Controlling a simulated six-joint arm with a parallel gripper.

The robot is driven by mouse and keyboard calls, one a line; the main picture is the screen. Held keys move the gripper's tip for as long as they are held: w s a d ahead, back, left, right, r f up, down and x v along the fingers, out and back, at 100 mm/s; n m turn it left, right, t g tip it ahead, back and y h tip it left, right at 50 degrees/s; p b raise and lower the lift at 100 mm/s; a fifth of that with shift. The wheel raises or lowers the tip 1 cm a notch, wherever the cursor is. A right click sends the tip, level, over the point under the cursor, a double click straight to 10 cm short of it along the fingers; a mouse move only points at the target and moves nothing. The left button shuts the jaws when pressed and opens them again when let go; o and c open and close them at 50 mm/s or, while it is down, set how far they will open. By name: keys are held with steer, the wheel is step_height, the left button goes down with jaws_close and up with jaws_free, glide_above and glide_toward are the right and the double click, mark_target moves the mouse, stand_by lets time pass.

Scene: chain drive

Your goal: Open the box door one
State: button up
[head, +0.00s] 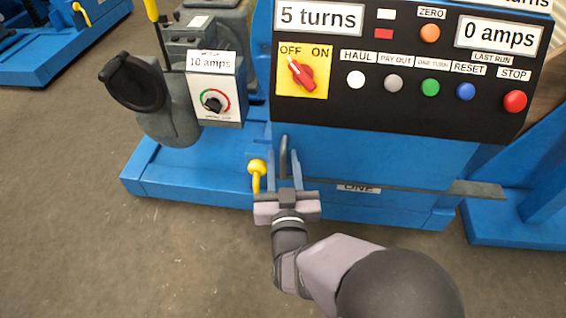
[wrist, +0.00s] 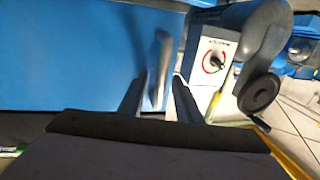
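The blue box door (head: 390,155) is the front panel below the black control panel, with a label reading ONE (head: 358,188) near its lower edge. It looks shut. It fills much of the wrist view as a blue face (wrist: 70,55). A grey bar handle (head: 283,150) stands upright near the door's left end; it also shows in the wrist view (wrist: 162,55). My gripper (head: 285,160) is at the handle from the front. In the wrist view my gripper's fingers (wrist: 160,80) are apart, with the handle between them and a gap visible on each side. Contact is not visible.
A yellow-knobbed lever (head: 257,170) stands just left of my gripper. A white box with a dial (head: 214,92) and a black handwheel (head: 135,82) are further left. A grey ledge (head: 475,189) juts out at the right. The floor (head: 150,255) in front is clear.

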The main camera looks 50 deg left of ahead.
jaws_close()
steer(key=w+d+p, duration=0.2)
steer(key=w+d, duration=3.3)
steer(key=shift+p, duration=0.35)
jaws_free()
